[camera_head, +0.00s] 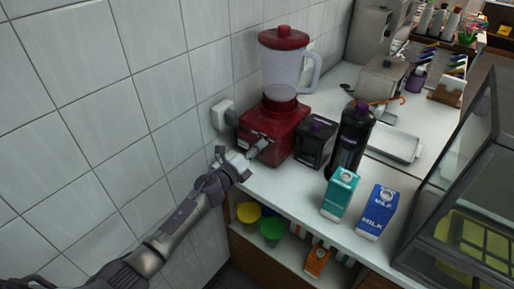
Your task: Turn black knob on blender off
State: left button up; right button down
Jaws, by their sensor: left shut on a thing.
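The red blender (273,122) stands on the white counter against the tiled wall, with a clear jug (285,72) and a red lid on top. My left gripper (252,153) reaches in from the lower left, with its fingers at the blender base's front face. It is shut on the black knob, which the fingers hide, so I cannot tell how the knob is turned. My right gripper is not in view.
A wall socket (223,114) is left of the blender. A black box (316,141), a dark bottle (350,140), a teal carton (340,193) and a blue milk carton (377,212) stand to the right. Yellow (249,212) and green (272,230) cups sit on the shelf below.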

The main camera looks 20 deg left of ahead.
pick_arm(q)
jog(key=shift+n, duration=0.7)
jog(key=shift+f, duration=0.1)
jog(key=o, duration=1.1)
jog(key=shift+o, duration=0.2)
jog(key=v, duration=1.2)
